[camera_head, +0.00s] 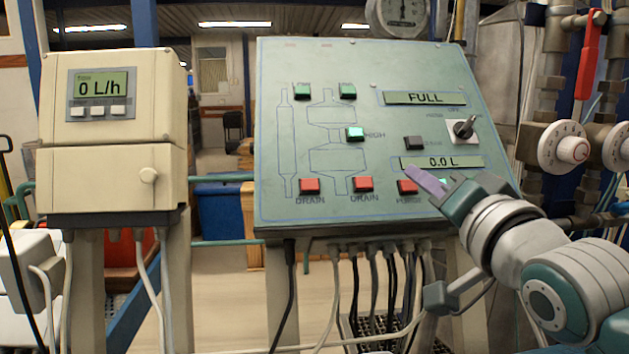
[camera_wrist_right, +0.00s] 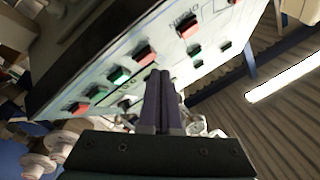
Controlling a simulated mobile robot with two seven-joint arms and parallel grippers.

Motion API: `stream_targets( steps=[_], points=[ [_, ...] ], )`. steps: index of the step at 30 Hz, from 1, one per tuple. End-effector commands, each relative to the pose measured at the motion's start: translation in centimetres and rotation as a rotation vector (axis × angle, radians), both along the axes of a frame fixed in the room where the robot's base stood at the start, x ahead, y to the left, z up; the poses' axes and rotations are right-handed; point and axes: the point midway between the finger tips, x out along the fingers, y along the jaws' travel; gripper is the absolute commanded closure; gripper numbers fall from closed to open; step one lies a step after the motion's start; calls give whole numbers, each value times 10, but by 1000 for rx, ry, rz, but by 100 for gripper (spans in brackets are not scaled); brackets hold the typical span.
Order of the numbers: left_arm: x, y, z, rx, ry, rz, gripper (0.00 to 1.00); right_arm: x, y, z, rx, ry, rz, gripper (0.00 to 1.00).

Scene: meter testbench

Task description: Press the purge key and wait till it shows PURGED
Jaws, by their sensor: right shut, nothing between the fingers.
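The purge key (camera_head: 407,187) is a red square button at the lower right of the green panel, with a PURGE label under it. The upper display (camera_head: 426,98) reads FULL and the lower display (camera_head: 441,162) reads 0.0 L. My right gripper (camera_head: 412,174) is shut and empty, its purple fingers pointing at the panel just above and right of the key. In the wrist view the shut fingers (camera_wrist_right: 160,76) end close to a red button (camera_wrist_right: 145,55), likely the purge key. I cannot tell if they touch it. My left gripper is not in view.
Two red DRAIN keys (camera_head: 310,185) (camera_head: 362,184) sit left of the purge key. A dark key (camera_head: 414,142) and a selector switch (camera_head: 464,129) are above it. A flow meter box (camera_head: 110,130) reading 0 L/h stands left; valves (camera_head: 563,147) stand right.

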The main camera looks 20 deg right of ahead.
Motion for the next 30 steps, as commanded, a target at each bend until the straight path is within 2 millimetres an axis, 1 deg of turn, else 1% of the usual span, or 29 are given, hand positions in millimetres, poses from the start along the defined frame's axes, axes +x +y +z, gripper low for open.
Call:
stream_targets(
  steps=[20,30],
  points=[
    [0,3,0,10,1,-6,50,0,0,0,0,0,0,100],
    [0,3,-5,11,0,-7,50,6,-2,-6,1,-1,-1,100]
  ],
)
